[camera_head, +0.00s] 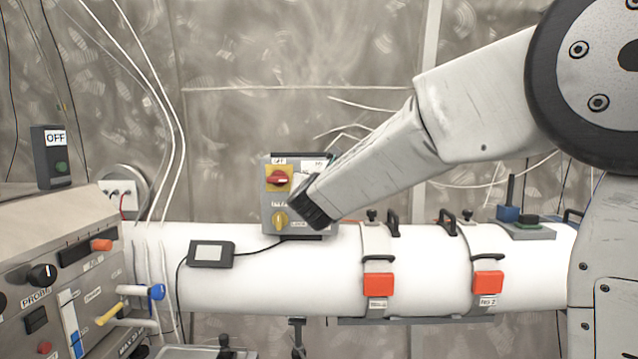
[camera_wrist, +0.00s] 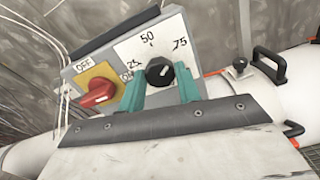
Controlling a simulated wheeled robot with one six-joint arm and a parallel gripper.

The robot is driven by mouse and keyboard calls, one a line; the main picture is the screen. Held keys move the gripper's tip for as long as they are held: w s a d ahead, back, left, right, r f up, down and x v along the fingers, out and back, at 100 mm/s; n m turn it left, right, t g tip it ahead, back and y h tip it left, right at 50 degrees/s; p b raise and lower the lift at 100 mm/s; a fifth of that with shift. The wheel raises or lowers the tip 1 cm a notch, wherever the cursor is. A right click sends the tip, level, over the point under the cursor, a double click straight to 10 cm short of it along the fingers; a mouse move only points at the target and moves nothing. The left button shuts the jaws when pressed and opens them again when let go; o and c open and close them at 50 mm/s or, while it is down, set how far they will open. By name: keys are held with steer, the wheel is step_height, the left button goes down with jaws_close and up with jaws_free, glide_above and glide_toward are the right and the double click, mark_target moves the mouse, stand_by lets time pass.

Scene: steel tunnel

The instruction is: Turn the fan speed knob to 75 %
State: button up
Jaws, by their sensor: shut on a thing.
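The grey control box (camera_head: 270,213) stands on the white duct. In the wrist view its white dial plate (camera_wrist: 130,47) carries the marks 25, 50 and 75. The black fan speed knob (camera_wrist: 158,70) sits on this plate. Its short white pointer line leans to the upper right, roughly toward 75; the exact reading is hard to tell. My gripper (camera_wrist: 161,82) has its two green fingers on either side of the knob, shut on it. In the head view my gripper (camera_head: 312,208) covers the knob and most of the dial.
The white duct (camera_head: 430,285) has black handles and red latches (camera_head: 378,284). A probe console (camera_head: 60,250) stands at left.

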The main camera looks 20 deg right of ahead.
steer(key=shift+f+m, duration=0.2)
steer(key=shift+m, duration=0.8)
steer(key=o, duration=1)
steer(key=shift+r, duration=0.1)
steer(key=shift+c, duration=0.2)
steer(key=shift+s, duration=0.1)
steer(key=v, duration=0.7)
steer(key=shift+s, duration=0.3)
steer(key=shift+a, duration=0.1)
